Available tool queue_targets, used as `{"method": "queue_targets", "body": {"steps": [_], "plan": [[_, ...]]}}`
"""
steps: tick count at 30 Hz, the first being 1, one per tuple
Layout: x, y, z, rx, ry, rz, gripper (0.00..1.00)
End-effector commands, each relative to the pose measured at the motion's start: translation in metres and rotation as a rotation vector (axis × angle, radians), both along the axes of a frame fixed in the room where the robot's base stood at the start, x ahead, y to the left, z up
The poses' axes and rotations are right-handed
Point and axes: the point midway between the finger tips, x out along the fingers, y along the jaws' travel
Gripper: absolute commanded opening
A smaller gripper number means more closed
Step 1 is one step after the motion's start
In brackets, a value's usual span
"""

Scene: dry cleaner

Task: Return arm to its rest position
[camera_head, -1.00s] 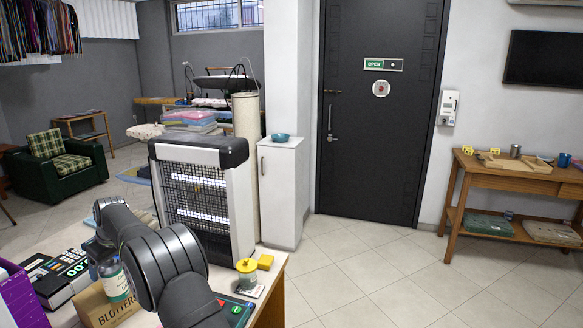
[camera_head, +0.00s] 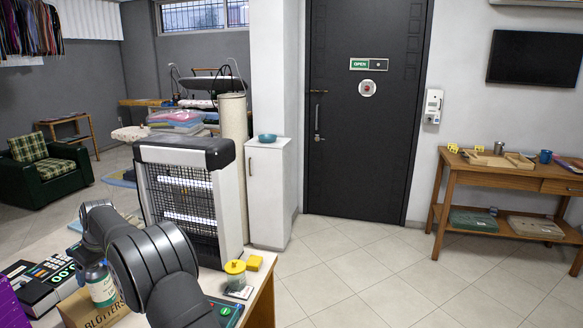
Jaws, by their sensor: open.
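My dark grey arm (camera_head: 158,262) reaches up from the bottom edge at the lower left, over the counter (camera_head: 262,283). It bends at a large round joint, and a further link (camera_head: 98,218) bends away behind it toward the left. My gripper does not show; the arm's far end is out of sight behind these links. No object is seen held by the visible part of the arm.
A caged lamp unit (camera_head: 183,200) stands just behind. Floor (camera_head: 355,265) to the right is clear.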

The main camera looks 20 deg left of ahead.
Motion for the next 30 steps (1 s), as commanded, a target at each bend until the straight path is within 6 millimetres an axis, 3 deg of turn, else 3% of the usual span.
{"method": "queue_targets", "body": {"steps": [13,30], "plan": [[-0.003,-0.036,0.083,-0.002,0.001,-0.001,0.81],[0.0,0.009,-0.027,-0.007,0.003,0.001,0.81]]}}
